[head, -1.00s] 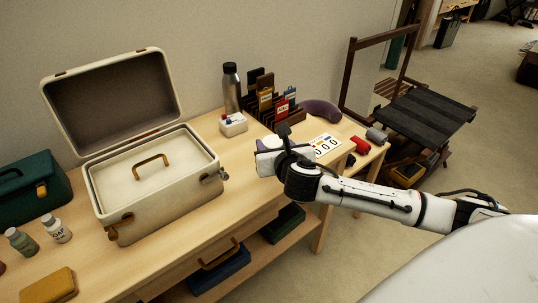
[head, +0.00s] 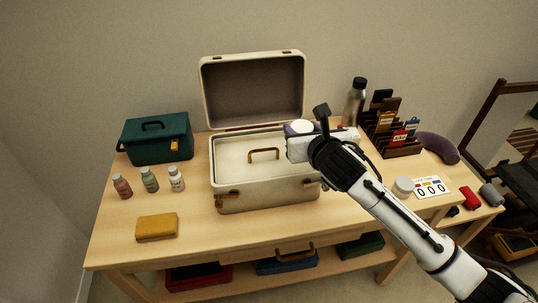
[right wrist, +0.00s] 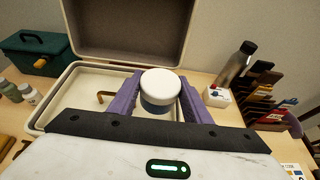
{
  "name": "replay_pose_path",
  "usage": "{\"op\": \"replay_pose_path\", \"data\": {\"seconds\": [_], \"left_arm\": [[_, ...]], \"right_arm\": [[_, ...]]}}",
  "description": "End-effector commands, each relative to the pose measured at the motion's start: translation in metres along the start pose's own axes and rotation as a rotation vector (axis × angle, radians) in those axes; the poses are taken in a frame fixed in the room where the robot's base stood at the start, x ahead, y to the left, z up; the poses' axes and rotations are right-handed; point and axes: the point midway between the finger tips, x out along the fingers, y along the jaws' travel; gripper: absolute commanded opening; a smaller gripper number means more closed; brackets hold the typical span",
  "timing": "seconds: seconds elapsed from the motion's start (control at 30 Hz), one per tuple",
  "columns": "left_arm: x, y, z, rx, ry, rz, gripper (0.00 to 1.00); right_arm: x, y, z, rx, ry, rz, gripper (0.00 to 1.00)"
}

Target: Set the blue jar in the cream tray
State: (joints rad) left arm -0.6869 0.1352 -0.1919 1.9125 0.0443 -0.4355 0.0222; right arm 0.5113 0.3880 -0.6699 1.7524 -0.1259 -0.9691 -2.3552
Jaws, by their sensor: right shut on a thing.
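The blue jar (right wrist: 157,108) has a blue body and a white lid. My right gripper (right wrist: 160,96) is shut on it, with a purple finger on each side. In the head view the jar's white lid (head: 302,126) shows beside the gripper, and its body is mostly hidden. The cream tray (head: 235,165) sits inside the open cream suitcase and has a brown handle in its middle. It also shows in the right wrist view (right wrist: 78,92), to the left of the jar. The jar is held up at the tray's right side. My left gripper is not in view.
The suitcase's raised lid (head: 253,90) stands behind the tray. A green box (head: 157,140), several small bottles and a yellow case (head: 157,227) are on the left. A steel bottle (head: 354,103), a card rack (head: 398,135) and a white round container (head: 403,186) are on the right.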

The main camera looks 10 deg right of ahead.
Motion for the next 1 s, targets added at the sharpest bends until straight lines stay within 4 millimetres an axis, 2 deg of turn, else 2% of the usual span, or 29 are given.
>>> {"op": "replay_pose_path", "data": {"seconds": [0.2, 0.47, 0.7, 1.0], "left_arm": [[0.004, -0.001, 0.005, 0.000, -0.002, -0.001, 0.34], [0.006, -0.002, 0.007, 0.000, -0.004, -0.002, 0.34], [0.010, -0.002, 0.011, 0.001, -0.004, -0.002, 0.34], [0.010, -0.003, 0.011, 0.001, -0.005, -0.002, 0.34]], "right_arm": [[0.016, 0.004, -0.038, -0.003, 0.005, 0.007, 0.21], [0.025, 0.004, -0.059, -0.003, 0.001, 0.007, 0.21], [0.037, 0.004, -0.089, -0.002, 0.003, 0.006, 0.21], [0.038, 0.003, -0.090, -0.004, 0.000, 0.007, 0.21]]}}
